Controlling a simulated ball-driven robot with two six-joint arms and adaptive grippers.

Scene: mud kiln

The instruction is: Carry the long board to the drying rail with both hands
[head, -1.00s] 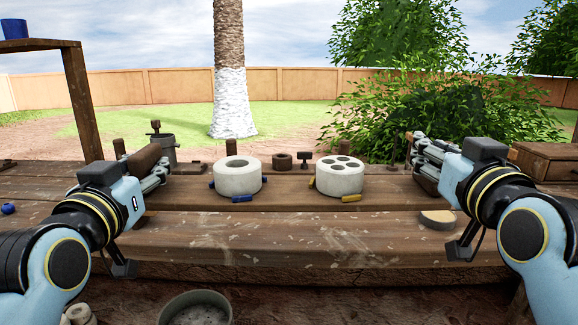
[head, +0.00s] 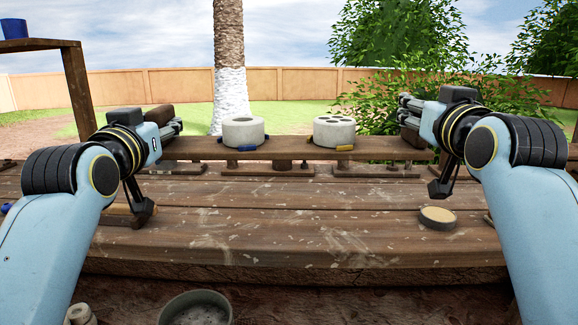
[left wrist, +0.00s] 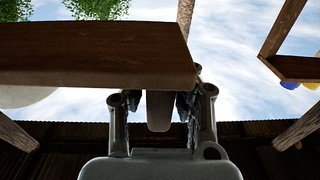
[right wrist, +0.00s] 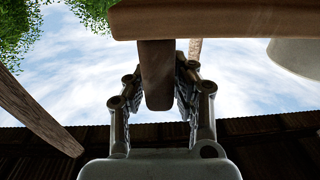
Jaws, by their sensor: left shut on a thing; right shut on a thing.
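The long board (head: 290,149) is a brown plank held up above the table, looking roughly level. A white ring-shaped block (head: 243,131) stands on its left part and a white block with several holes (head: 334,131) on its right part. Blue and yellow wedges sit at their bases. My left gripper (head: 174,128) is shut on the board's left handle (left wrist: 159,110). My right gripper (head: 407,110) is shut on its right handle (right wrist: 157,75). The board's underside shows in the left wrist view (left wrist: 90,55) and right wrist view (right wrist: 220,18). I cannot clearly single out the drying rail; low dark supports (head: 246,170) show beneath the board.
The wooden table (head: 290,225) is mostly clear in front. A round dish with a tan top (head: 437,217) sits at its right. A grey bowl (head: 195,310) lies below the front edge. A wooden frame (head: 76,85) stands at the left.

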